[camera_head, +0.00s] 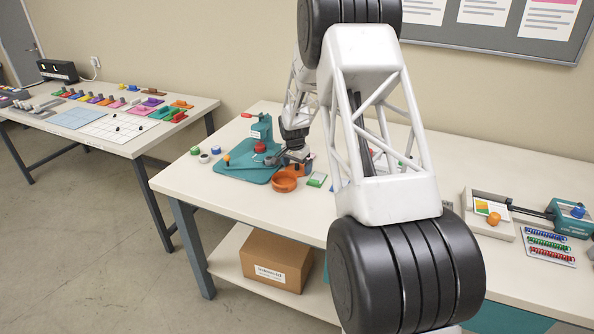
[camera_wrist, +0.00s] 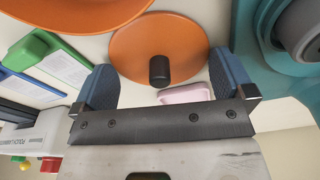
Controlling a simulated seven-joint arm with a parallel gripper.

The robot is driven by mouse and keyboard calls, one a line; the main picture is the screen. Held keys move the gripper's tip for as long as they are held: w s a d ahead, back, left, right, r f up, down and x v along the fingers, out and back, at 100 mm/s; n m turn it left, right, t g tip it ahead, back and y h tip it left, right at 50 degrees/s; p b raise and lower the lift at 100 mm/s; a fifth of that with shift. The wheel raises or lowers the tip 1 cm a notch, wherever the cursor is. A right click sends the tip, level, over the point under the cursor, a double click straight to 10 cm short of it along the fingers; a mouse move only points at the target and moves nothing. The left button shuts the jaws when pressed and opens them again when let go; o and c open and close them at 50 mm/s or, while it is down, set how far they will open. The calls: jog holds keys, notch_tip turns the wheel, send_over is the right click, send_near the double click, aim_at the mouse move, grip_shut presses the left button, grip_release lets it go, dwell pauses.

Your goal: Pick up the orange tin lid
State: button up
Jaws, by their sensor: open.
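The orange tin lid (camera_wrist: 180,38) is a round disc with a black knob at its middle, seen in the wrist view. My gripper (camera_wrist: 163,66) is open, with one blue finger on either side of the knob and nothing held. I cannot tell how far above the lid the fingertips are. In the head view my gripper (camera_head: 291,158) is low over the table beside the teal press, and the lid is mostly hidden there. An orange round tin (camera_head: 284,183) stands just in front; its edge shows at the wrist view's upper left (camera_wrist: 70,14).
A teal press (camera_head: 262,130) on its teal base (camera_head: 238,168) stands close to my gripper. A pink block (camera_wrist: 185,94) lies beside the lid near one finger. Green (camera_wrist: 34,48) and blue (camera_wrist: 25,88) pieces lie to the left in the wrist view.

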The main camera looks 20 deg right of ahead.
aim_at(297, 164)
jog(key=c, duration=0.5)
jog(key=shift+r, duration=0.1)
jog(key=shift+c, duration=0.7)
jog(key=shift+r, duration=0.2)
grip_shut()
jog(key=shift+r, duration=4.7)
jog(key=s+a+r, duration=0.1)
jog(key=s+a, duration=0.6)
jog(key=a, duration=0.1)
jog(key=shift+s+m, duration=0.2)
jog(key=shift+m, duration=0.1)
